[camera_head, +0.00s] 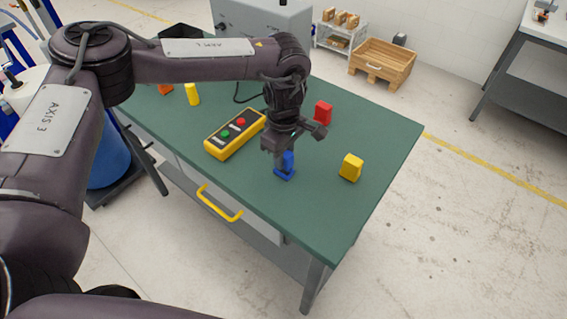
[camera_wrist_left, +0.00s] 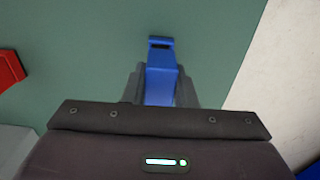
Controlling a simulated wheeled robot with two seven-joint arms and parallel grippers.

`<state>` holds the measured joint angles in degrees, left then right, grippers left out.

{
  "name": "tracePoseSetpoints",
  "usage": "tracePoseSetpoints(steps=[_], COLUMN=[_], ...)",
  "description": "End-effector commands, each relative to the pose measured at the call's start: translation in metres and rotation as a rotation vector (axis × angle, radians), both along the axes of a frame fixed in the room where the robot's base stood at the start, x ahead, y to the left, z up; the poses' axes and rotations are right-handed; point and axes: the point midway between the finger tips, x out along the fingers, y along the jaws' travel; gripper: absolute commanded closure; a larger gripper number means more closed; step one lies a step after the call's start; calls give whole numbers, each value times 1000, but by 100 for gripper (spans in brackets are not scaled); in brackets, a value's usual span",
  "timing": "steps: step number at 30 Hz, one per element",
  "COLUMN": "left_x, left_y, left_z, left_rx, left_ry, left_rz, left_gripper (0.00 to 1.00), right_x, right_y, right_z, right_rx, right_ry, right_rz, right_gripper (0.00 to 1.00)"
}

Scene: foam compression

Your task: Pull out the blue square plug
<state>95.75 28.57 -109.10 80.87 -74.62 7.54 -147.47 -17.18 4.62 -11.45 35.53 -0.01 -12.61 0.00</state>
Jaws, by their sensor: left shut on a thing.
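The blue square plug (camera_head: 287,163) stands upright on the green table top, right of the yellow button box. My left gripper (camera_head: 279,153) comes down over it from above and is shut on its upper part. In the left wrist view the blue plug (camera_wrist_left: 160,75) shows between the two dark fingers of the left gripper (camera_wrist_left: 160,90). A small blue base part (camera_head: 284,174) shows at the plug's foot; I cannot tell whether the plug is still seated in it. My right gripper is not in view.
A yellow block (camera_head: 351,167) and a red block (camera_head: 323,112) stand nearby on the green table (camera_head: 385,140). The yellow button box (camera_head: 235,134) lies to the left. A yellow cylinder (camera_head: 192,94) and an orange piece (camera_head: 165,89) are farther back.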

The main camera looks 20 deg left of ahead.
Motion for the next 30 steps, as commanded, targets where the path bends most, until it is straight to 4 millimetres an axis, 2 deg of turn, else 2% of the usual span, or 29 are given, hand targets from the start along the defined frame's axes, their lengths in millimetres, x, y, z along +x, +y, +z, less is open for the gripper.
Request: tracePoseSetpoints(steps=[13,30], left_x=[0,0], left_y=[0,0], left_z=[4,38], left_rx=[0,-1], left_ry=[0,-1], left_rz=[0,0], left_gripper=[100,100], right_x=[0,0], right_y=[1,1], right_z=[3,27], right_rx=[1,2], right_ry=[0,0], right_rz=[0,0], right_gripper=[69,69])
